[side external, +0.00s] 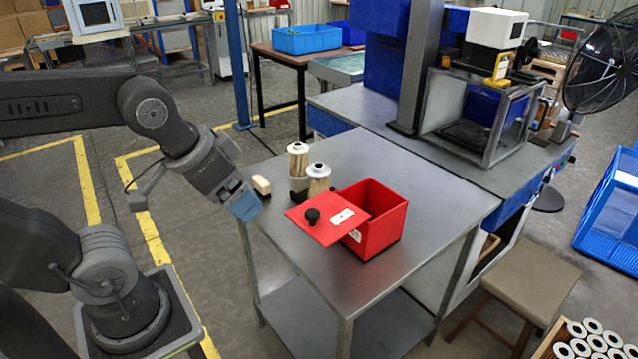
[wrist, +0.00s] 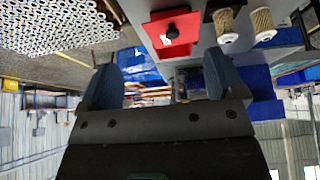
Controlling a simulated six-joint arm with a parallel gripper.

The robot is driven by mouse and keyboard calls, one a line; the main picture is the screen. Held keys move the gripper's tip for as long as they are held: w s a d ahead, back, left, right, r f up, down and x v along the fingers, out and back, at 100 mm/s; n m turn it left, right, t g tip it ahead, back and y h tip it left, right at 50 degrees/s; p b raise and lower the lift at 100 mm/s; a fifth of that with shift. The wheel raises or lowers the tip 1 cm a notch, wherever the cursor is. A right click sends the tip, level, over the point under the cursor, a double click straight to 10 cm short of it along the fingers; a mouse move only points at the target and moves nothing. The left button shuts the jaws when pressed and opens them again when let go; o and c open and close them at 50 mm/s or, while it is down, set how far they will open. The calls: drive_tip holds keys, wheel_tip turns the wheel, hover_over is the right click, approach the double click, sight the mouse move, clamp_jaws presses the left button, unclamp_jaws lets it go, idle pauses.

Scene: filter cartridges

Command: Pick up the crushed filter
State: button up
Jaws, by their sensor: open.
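Two pleated tan filters with pale end caps stand upright on the steel table in the side view: a rear one (side external: 298,158) and a nearer one (side external: 318,182). Both also show at the top right of the wrist view, one on the left (wrist: 226,27) and one on the right (wrist: 263,24). I cannot tell which is crushed. My gripper (side external: 246,205) is at the table's left edge, left of the filters and apart from them. Its blue fingers (wrist: 160,78) are spread in the wrist view, with nothing between them.
A red open box (side external: 382,230) stands right of the filters. A small beige block (side external: 262,185) is close to my gripper. The steel table (side external: 400,160) is clear behind the box.

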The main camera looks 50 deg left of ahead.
drive_tip(key=shift+o, duration=0.7)
drive_tip(key=shift+r, duration=0.1)
drive_tip(key=w+a+r+n+g, duration=0.1)
drive_tip(key=w+a+r+n, duration=0.25)
drive_tip(key=w, duration=0.45)
drive_tip(key=n+g, duration=0.5)
drive_tip(key=n, duration=0.8)
hover_over(320, 165)
wheel_tip(320, 165, down, 10)
wheel_tip(320, 165, down, 8)
drive_tip(key=shift+w+f, duration=0.1)
drive_tip(key=shift+f, duration=0.05)
drive_tip(key=shift+s+a+f, duration=0.1)
drive_tip(key=shift+s+f, duration=0.05)
drive_tip(key=shift+f, duration=1.2)
drive_tip(key=shift+s+a+f, duration=0.1)
drive_tip(key=shift+s+f, duration=0.05)
drive_tip(key=shift+f, duration=1.2)
